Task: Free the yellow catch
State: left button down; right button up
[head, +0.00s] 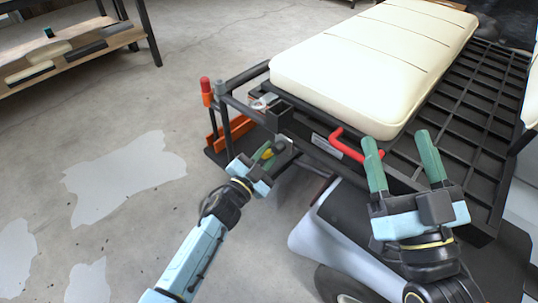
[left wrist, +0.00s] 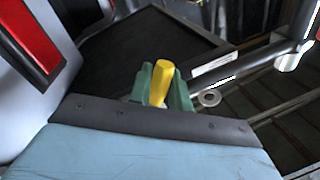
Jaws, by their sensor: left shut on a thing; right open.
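The yellow catch (left wrist: 162,80) shows in the left wrist view as a short yellow peg between the green fingers. It also shows in the head view (head: 267,154), small, at the near left corner of the cart's black frame. My left gripper (head: 267,153) is shut on it, and the fingers hide its lower part. My right gripper (head: 405,158) is open and empty, with its green fingers pointing up in the picture, over the front rail of the frame. A red handle (head: 348,143) lies just left of its left finger.
A cream cushion (head: 375,65) lies on the black slatted frame (head: 477,100). A post with a red cap (head: 206,86) and orange parts (head: 230,128) stand at the corner. A wooden bench (head: 75,50) is at back left. The floor at left is clear.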

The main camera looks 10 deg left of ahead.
dwell(0.3)
pick_arm(q)
jog(key=c, duration=1.3)
grip_release()
jog(key=shift+c, duration=0.2)
jog(key=p+v, duration=0.2)
jog(key=v, duration=0.3)
jog(key=shift+s+r, duration=0.1)
jog(key=shift+s, duration=0.05)
pick_arm(e)
jog(key=d+f+g+h, duration=0.1)
jog(key=f+g, duration=0.2)
jog(key=f, duration=0.1)
jog(key=d+f+g+h+p, duration=0.1)
jog(key=f+g, duration=0.2)
jog(key=f, duration=0.2)
jog(key=s+d+f+g+h+p, duration=0.1)
jog(key=f+g, duration=0.3)
jog(key=f, duration=0.1)
jog(key=shift+s+d+f, duration=0.1)
jog(key=shift+f, duration=0.1)
pick_arm(q)
send_near(265, 156)
jog(key=shift+v, duration=1.15)
pick_arm(e)
jog(key=shift+s+d+f+g+h, duration=0.2)
jog(key=shift+s+f+g+h, duration=0.2)
jog(key=shift+f+g, duration=0.15)
pick_arm(q)
jog(key=shift+c, duration=0.3)
